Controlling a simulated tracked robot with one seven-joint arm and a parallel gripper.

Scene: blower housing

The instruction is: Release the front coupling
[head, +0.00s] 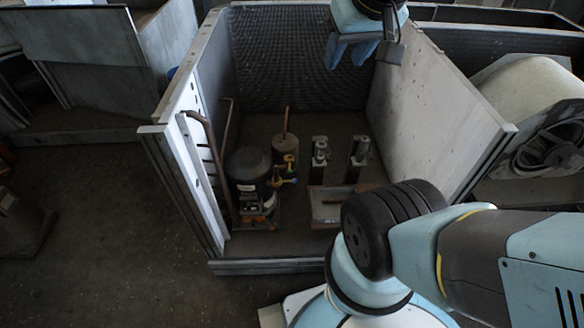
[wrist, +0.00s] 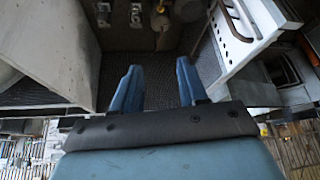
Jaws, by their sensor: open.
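Inside the open housing, two upright silver couplings (head: 320,150) (head: 360,150) stand on dark posts. I cannot tell which one is the front coupling. In the wrist view they show small at the top left (wrist: 103,12) (wrist: 136,14), seen upside down. My gripper (head: 352,54) is high at the back of the housing, near the right wall's top edge and well apart from the couplings. In the wrist view my gripper (wrist: 158,82) shows two blue fingers spread apart with nothing between them.
A black compressor (head: 249,178) with yellow-handled valves (head: 284,172) and a copper-coloured canister (head: 285,150) stand left of the couplings. A shallow tray (head: 325,213) lies in front. Housing walls rise left (head: 178,120) and right (head: 430,110), with a front sill (head: 270,266).

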